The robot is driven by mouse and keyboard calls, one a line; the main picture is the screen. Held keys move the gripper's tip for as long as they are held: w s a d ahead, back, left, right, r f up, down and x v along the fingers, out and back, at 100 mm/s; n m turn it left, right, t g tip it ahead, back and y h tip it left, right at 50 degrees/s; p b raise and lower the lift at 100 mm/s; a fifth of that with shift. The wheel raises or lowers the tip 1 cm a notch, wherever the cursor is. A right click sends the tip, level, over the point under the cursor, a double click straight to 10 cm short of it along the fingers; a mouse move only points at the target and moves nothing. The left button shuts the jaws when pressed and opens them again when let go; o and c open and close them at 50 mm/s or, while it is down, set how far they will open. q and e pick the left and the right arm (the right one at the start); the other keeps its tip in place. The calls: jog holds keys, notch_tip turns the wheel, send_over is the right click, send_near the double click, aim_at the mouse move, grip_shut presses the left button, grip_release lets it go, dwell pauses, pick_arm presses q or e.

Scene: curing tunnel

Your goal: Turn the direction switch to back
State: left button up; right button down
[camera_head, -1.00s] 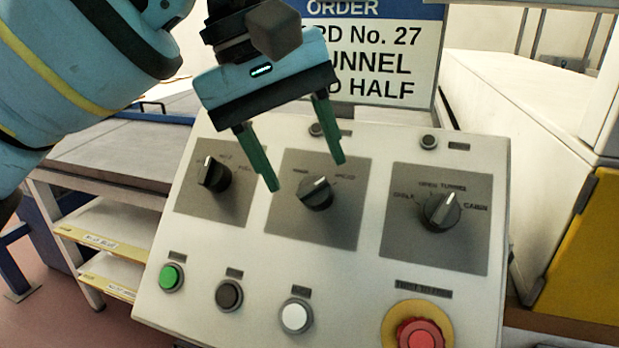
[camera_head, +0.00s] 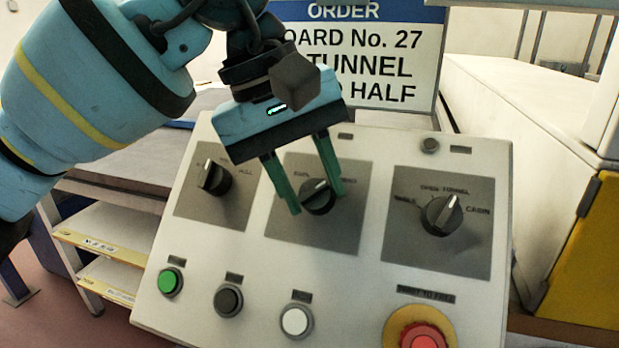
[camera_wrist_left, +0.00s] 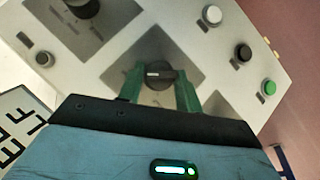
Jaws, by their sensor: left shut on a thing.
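The direction switch (camera_head: 317,203) is the black knob with a white pointer line on the middle grey plate of the sloped panel. Its labels are mostly too small or covered to read. In the head view its line points up and slightly right. My left gripper (camera_head: 314,199) reaches down from above, with one green finger on each side of the knob, shut on it. In the left wrist view the knob (camera_wrist_left: 160,76) sits between both fingers, its line running across the picture. My right gripper is not in view.
The panel has a left knob (camera_head: 214,178), a right knob (camera_head: 441,215), green (camera_head: 170,281), black (camera_head: 228,299) and white (camera_head: 295,321) buttons, and a red emergency button (camera_head: 423,338). An order sign (camera_head: 400,66) stands behind. Shelves (camera_head: 110,232) are at left.

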pick_arm(q)
jog(key=shift+n, duration=0.3)
jog(key=shift+a+f+n+h, duration=0.1)
jog(key=shift+a+n+h, duration=0.05)
jog(key=shift+n+h, duration=0.85)
jog(key=shift+a+f+n+t+h+b, duration=0.1)
jog(key=shift+n+t+h+b, duration=0.55)
jog(key=shift+n, duration=0.45)
jog(key=n+t+h+b, duration=0.1)
jog(key=n+h, duration=0.1)
jog(key=n, duration=0.1)
jog(key=shift+a+f+b, duration=0.15)
jog(key=shift+b, duration=0.15)
jog(key=n+t+h+b, duration=0.1)
jog(key=n, duration=0.1)
jog(key=shift+s+n+t, duration=0.15)
jog(key=shift+n+t, duration=0.15)
jog(key=shift+t, duration=0.05)
jog(key=n+t+b, duration=0.1)
jog(key=n, duration=0.1)
jog(key=shift+s+f+n+t+h+b, duration=0.1)
jog(key=shift+n+t+h+b, duration=0.2)
jog(key=shift+h, duration=0.05)
jog(key=shift+s+n+t+b, duration=0.1)
jog(key=shift+n+t+b, duration=0.6)
jog(key=shift+n+t, duration=0.65)
jog(key=shift+n, duration=0.55)
